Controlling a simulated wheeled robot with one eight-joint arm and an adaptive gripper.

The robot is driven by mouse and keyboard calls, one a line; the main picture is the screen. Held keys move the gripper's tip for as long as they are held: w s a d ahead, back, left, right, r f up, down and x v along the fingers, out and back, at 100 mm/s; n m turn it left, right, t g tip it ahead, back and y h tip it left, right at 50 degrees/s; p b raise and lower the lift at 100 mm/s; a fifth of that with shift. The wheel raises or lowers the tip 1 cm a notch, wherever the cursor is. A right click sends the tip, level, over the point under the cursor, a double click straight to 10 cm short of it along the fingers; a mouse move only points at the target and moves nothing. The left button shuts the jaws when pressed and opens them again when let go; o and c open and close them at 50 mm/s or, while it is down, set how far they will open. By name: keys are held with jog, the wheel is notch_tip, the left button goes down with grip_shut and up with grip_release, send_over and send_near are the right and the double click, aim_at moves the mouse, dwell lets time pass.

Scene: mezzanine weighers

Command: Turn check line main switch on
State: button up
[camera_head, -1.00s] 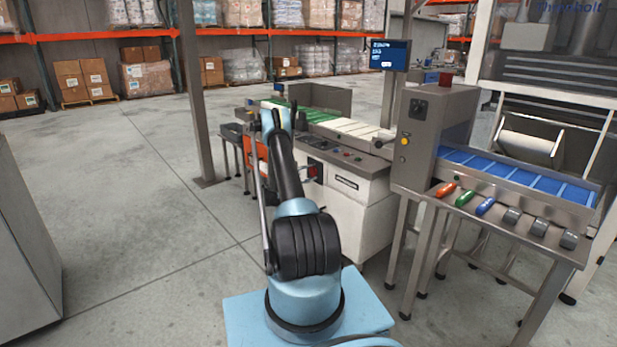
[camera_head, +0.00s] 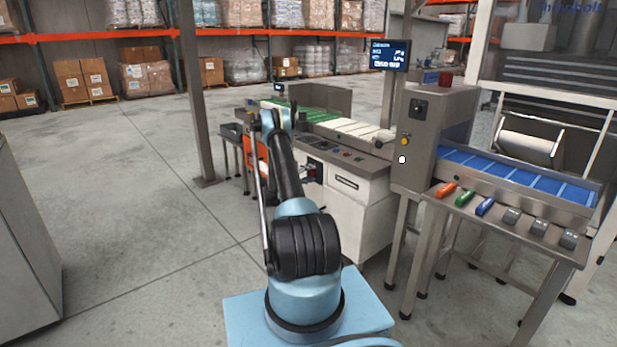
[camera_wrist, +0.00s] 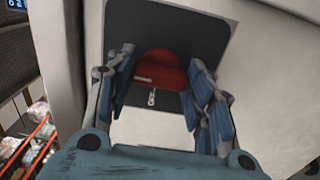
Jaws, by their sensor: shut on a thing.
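The main switch has a red rotary handle (camera_wrist: 160,72) on a dark square plate (camera_wrist: 207,30) with a small metal hasp below it. In the head view, the switch's red part (camera_head: 311,172) shows small on the front of the white check line cabinet (camera_head: 345,212), partly hidden by my arm. My gripper (camera_wrist: 161,62) has blue-padded fingers on both sides of the red handle and is shut on it. The exact finger contact is hard to see.
A post (camera_head: 197,95) stands behind my arm on the left. A steel bench (camera_head: 505,212) with a blue belt, several coloured handles and grey blocks stands at right. A screen (camera_head: 390,55) is lit above the line. Open floor lies at left.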

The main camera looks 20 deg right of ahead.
jog(key=shift+s+d+f, duration=0.1)
jog(key=shift+f, duration=0.05)
jog(key=o, duration=1.1)
jog(key=shift+c, duration=0.2)
jog(key=shift+s+a, duration=0.1)
jog(key=shift+a, duration=0.55)
jog(key=v, duration=1)
jog(key=shift+a, duration=0.35)
jog(key=shift+s, duration=0.15)
